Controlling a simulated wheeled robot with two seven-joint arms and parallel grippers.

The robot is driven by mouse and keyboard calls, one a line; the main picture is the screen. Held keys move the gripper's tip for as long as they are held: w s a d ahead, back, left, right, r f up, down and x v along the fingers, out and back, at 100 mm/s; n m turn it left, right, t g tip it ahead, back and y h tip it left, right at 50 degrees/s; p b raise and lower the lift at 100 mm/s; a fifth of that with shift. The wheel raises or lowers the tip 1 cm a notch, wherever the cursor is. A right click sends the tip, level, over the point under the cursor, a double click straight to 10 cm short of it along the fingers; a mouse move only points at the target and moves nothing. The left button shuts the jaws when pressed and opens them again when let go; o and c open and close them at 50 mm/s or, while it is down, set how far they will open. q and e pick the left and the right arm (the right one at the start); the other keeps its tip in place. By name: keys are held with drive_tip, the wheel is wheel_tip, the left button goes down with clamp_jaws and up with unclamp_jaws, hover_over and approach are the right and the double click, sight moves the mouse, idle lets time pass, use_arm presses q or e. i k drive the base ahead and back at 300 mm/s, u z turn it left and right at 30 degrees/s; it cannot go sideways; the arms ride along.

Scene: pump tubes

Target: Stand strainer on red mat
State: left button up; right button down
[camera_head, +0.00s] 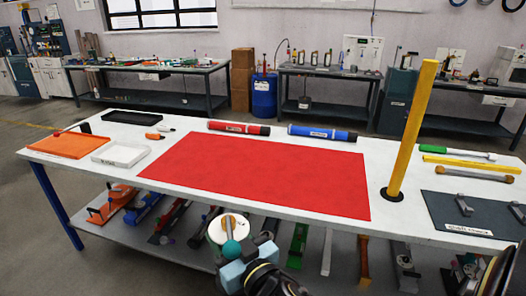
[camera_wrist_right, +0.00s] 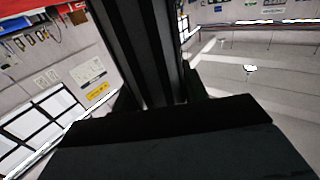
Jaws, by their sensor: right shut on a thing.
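The red mat (camera_head: 265,172) lies flat on the middle of the white table, and its top is bare. My right gripper (camera_head: 240,258) is low in front of the table's front edge in the head view. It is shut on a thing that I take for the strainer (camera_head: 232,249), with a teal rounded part. A cream disc with an orange middle shows just beyond it; I cannot tell whether it belongs to the strainer. The strainer's tilt is unclear. The right wrist view shows dark gripper parts and the room, with no clear strainer. My left gripper is not in view.
A yellow tube (camera_head: 412,130) stands upright right of the mat. Red (camera_head: 238,128) and blue (camera_head: 322,133) cylinders lie behind it. Orange (camera_head: 82,146), white (camera_head: 121,154) and black trays are at left. A dark mat (camera_head: 440,212) with grey pieces is at right. Parts fill the lower shelf.

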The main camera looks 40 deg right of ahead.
sight(251, 173)
drive_tip(key=z, duration=0.55)
drive_tip(key=i, duration=1.9)
drive_tip(key=z, duration=0.75)
